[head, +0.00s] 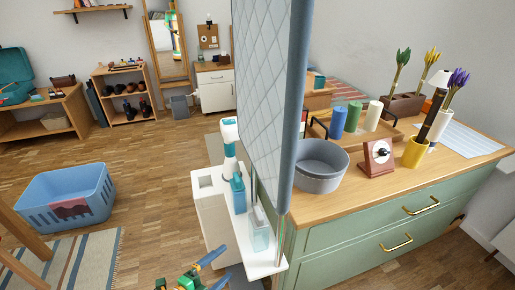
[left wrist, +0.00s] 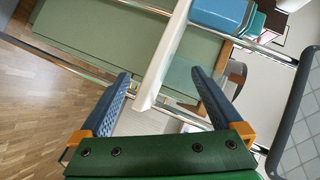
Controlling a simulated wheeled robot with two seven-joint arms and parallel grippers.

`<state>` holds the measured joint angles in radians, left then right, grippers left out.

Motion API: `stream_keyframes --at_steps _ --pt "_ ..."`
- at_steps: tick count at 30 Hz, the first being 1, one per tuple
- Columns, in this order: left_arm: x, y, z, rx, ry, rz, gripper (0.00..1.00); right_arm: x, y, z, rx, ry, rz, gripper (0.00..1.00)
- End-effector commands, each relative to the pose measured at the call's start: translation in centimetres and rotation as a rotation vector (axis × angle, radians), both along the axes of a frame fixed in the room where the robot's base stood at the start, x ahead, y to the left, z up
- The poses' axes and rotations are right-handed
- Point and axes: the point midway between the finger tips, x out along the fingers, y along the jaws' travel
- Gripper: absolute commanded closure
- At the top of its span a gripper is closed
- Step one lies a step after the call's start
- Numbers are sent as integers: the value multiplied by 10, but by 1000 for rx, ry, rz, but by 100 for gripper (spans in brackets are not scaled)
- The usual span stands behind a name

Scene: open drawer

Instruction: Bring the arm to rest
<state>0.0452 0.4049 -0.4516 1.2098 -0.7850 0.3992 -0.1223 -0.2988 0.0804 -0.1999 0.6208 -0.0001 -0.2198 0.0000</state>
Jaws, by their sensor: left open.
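My left gripper (head: 221,263) shows at the bottom middle of the head view, low over the wooden floor. Its green body and blue fingers are partly cut off by the frame. In the left wrist view its two blue fingers (left wrist: 160,76) are spread apart with nothing held between them. Beyond them are a pale rail and green cabinet panels. The green cabinet (head: 378,235) stands at the right in the head view, with brass handles on its front; its drawers look shut from here. My right gripper is not in view.
A tall padded panel (head: 262,95) stands close to a white shelf unit (head: 211,213) holding bottles. A grey bowl (head: 320,170), a red clock (head: 377,160) and vases stand on the cabinet top. A blue basket (head: 66,197) sits on the floor at left. The middle floor is clear.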

Motion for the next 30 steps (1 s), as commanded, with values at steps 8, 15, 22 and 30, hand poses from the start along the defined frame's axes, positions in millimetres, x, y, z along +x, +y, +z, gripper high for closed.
stream_keyframes --at_steps 8,15,22,30 --pt "-150 91 -188 -240 794 849 0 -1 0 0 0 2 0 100" --pt "-299 94 -243 -280 1210 1253 0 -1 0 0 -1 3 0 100" --pt "-343 88 -169 -284 1325 1365 0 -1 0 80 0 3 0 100" --pt "-341 89 -115 -284 1321 1360 0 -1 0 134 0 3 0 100"
